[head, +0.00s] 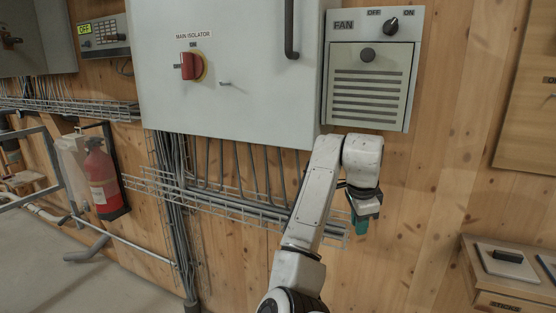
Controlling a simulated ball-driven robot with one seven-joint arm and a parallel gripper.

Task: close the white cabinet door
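The white cabinet door (235,100) fills the upper middle of the head view. It bears a red rotary switch on a yellow plate (191,67) labelled MAIN ISOLATOR, a small metal catch (224,83) and a dark vertical handle (291,30) near its right edge. The top of the door is out of frame. I cannot tell whether a gap lies behind it. My gripper (359,226) hangs below and to the right of the door, apart from it, pointing down. Its fingers are small and dark green, and I cannot tell whether they are open.
A FAN box (371,115) with a vent and knob sits right of the cabinet, above my gripper. A wire cable tray (225,197) and grey conduits run below the door. A red extinguisher (105,180) hangs left. A wooden box marked STICKS (505,300) stands lower right.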

